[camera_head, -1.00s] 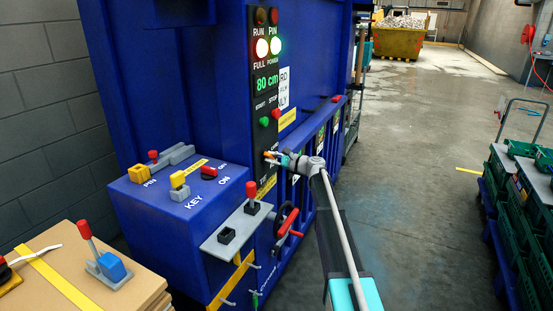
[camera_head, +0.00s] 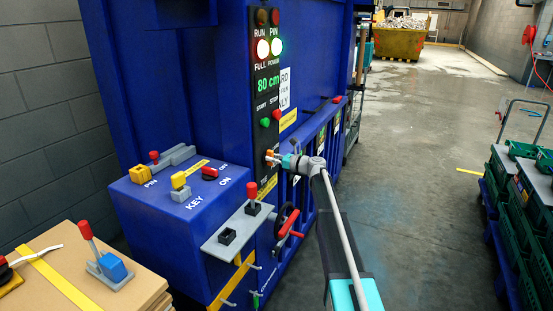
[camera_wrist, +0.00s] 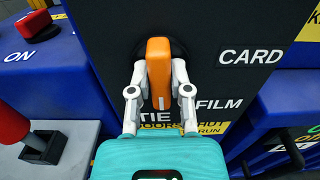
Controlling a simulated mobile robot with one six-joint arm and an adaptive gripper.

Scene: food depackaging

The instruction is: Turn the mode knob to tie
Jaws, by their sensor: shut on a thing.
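The orange mode knob (camera_wrist: 159,72) sits on the black control panel and stands nearly upright in the wrist view, its white mark at the lower end. That end is toward the TIE label (camera_wrist: 153,115), which is partly hidden by my gripper. The FILM label (camera_wrist: 219,104) is to the lower right and CARD (camera_wrist: 250,57) to the right. My gripper (camera_wrist: 158,78) is shut on the knob, one grey finger on each side. In the head view, my gripper (camera_head: 274,158) reaches the knob (camera_head: 269,157) low on the panel.
A blue control box (camera_head: 180,215) with a KEY switch and a red knob (camera_head: 209,173) stands left of the panel. A red-handled lever (camera_head: 252,193) rises from a grey plate below. Green crates (camera_head: 520,200) stand at the right. The floor between is clear.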

